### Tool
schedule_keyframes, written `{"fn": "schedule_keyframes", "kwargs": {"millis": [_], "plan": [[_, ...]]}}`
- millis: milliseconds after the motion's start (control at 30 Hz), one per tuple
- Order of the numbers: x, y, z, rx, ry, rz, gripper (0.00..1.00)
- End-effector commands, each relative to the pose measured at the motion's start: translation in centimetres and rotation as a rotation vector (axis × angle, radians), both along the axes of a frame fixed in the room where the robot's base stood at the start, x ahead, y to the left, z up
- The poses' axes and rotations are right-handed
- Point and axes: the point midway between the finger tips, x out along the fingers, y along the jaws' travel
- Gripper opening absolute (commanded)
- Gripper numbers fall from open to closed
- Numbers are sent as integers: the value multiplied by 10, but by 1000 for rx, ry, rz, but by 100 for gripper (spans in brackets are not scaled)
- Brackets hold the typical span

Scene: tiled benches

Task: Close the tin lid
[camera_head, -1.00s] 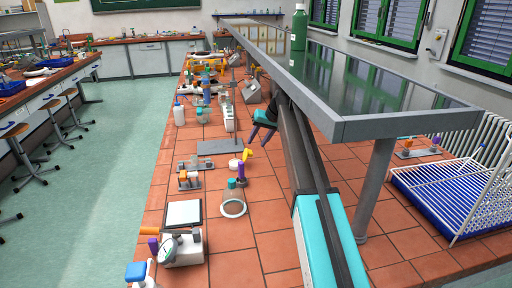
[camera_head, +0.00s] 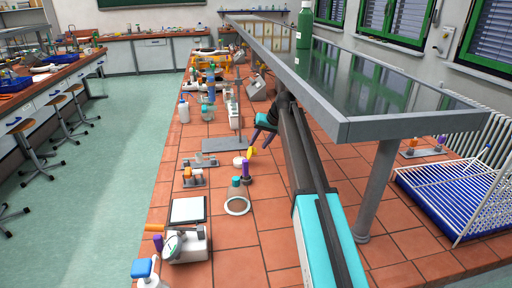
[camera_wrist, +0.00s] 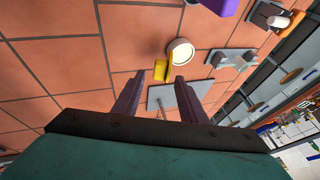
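A small round white tin (camera_head: 239,160) stands on the tiled bench, with a yellow part (camera_head: 252,151) at its right side. In the wrist view the tin shows as a pale open-looking disc (camera_wrist: 180,52), and the yellow part (camera_wrist: 163,69) stands at its near edge, which looks like a raised lid. My gripper (camera_head: 254,142) is just beyond and to the right of the tin in the head view. In the wrist view my gripper (camera_wrist: 160,82) has its two dark fingers spread with nothing between them. The yellow part lies just past the fingertips; I see no clear contact.
A grey stand base (camera_head: 218,144) with a rod is behind the tin. A metal shelf (camera_head: 350,116) overhangs on the right, with a green bottle (camera_head: 304,25).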

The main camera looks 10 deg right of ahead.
Motion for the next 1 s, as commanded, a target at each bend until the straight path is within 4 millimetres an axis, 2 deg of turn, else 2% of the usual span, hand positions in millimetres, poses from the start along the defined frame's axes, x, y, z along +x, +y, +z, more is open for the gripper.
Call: {"fn": "schedule_keyframes", "kwargs": {"millis": [200,400,767,900,1000], "plan": [[10,7,-21,0,1,-1,38],[15,11,-33,-1,0,-1,38],[16,11,-36,-1,-1,-2,38],[16,11,-36,-1,-1,-2,15],[16,10,-36,-1,0,-3,1]]}}
